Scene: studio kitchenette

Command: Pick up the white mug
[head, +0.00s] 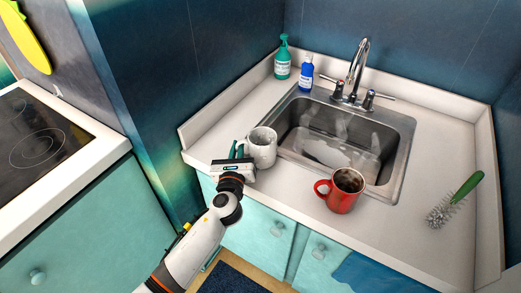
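The white mug (263,147) stands upright on the counter at the left front corner of the sink. It has grey speckles or marks on it. My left gripper (237,149) is at the counter's front edge, just left of the mug, with its dark teal fingers pointing away from me beside the mug's left side. The mug's handle is not clear to see there, and I cannot tell whether the fingers touch the mug or how far apart they are. My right gripper is not in view.
A red mug (342,191) with dark contents stands in front of the sink (398,150). A green-handled brush (455,200) lies at the right. A teal pump bottle (283,60) and a blue bottle (306,74) stand behind the sink, left of the faucet (356,72). A stove (40,140) is at left.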

